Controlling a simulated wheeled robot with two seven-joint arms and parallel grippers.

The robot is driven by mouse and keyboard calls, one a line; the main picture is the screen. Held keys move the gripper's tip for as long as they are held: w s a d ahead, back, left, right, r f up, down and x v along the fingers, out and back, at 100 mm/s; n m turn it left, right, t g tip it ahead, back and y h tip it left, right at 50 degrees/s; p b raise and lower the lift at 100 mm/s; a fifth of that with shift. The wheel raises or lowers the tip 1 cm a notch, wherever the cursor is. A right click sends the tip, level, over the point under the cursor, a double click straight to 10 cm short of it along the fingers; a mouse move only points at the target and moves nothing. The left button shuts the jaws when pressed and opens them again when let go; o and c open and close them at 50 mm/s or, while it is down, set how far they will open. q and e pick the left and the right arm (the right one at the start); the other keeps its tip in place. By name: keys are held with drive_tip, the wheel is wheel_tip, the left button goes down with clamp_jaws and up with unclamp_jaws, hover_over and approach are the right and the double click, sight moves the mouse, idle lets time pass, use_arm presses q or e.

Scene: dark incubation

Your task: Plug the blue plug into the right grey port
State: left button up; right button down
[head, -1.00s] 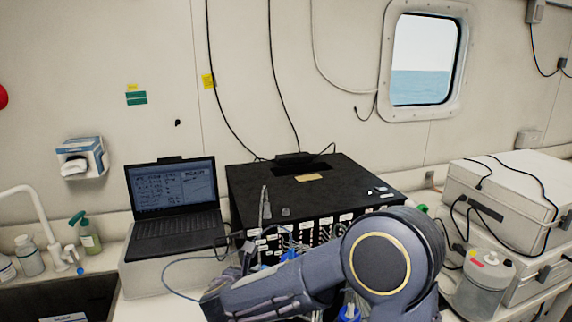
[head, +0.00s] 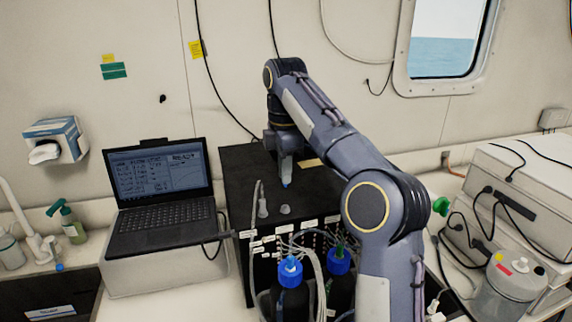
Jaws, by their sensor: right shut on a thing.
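My right gripper (head: 286,176) is above the top of the black box, pointing down, with my arm reaching over from the right. It is shut on a small blue thing, which looks like the blue plug (head: 285,185); only its tip shows below the fingers. Two grey fittings stand near the front edge of the box top. The left fitting (head: 263,208) has a grey cable rising from it. The right grey port (head: 285,210) is a short stub with nothing visible in it. The blue plug is behind and above it, apart from it. My left gripper is not in view.
The black box (head: 235,178) has labels and many cables on its front. Two dark bottles with blue caps (head: 290,270) stand before it. An open laptop (head: 158,195) is on the left. White cases (head: 520,180) and a clear canister (head: 508,285) are on the right.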

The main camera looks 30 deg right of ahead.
drive_tip(key=shift+s+a, duration=0.1)
drive_tip(key=shift+w+f, duration=0.2)
drive_tip(key=shift+f, duration=0.05)
drive_tip(key=shift+s+f, duration=0.1)
drive_tip(key=shift+f, duration=2.6)
drive_tip(key=shift+f, duration=0.4)
drive_tip(key=c, duration=1.4)
unclamp_jaws()
